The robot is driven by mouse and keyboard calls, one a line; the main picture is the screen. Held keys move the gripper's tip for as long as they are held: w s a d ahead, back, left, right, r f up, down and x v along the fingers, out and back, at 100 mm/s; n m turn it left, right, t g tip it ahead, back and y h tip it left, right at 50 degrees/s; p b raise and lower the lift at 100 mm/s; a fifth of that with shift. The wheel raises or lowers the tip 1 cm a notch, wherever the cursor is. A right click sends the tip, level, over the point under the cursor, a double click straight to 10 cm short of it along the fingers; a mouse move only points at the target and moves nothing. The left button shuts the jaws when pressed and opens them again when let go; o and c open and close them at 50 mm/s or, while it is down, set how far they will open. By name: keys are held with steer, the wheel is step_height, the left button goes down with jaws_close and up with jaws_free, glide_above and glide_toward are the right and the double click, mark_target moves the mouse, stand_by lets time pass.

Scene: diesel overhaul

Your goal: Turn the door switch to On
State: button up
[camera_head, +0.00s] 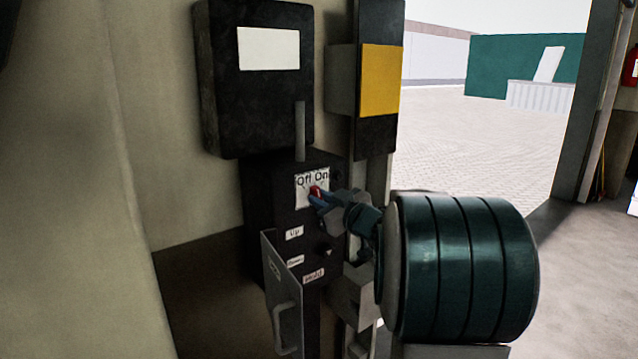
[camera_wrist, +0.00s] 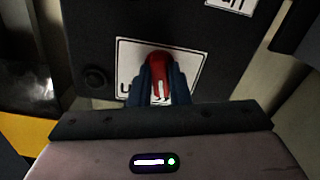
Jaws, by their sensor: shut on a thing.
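The door switch is a red knob (camera_head: 316,191) on a white label marked "Off On" (camera_head: 312,179), on a dark control box (camera_head: 290,217) on the wall. In the wrist view the red knob (camera_wrist: 160,66) sits between the two blue fingers of my gripper (camera_wrist: 163,80). My gripper (camera_head: 318,198) is shut on the knob from the right side of the head view. The fingers hide the knob's sides and part of the label (camera_wrist: 190,63). I cannot tell clearly which way the knob points.
An open metal cover (camera_head: 283,300) with a handle hangs at the lower front of the control box. Labels reading "Up" (camera_head: 294,233) and others sit below the switch. A dark cabinet (camera_head: 255,85) and a yellow-faced box (camera_head: 380,80) are above. The doorway at right opens onto paving.

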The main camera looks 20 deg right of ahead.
steer(key=m+p, duration=0.3)
steer(key=shift+d+r, duration=0.1)
steer(key=shift+r, duration=0.1)
steer(key=m, duration=0.9)
steer(key=shift+d+f, duration=0.1)
steer(key=shift+f, duration=0.25)
steer(key=o, duration=1.5)
steer(key=shift+r, duration=0.1)
steer(key=v, duration=0.7)
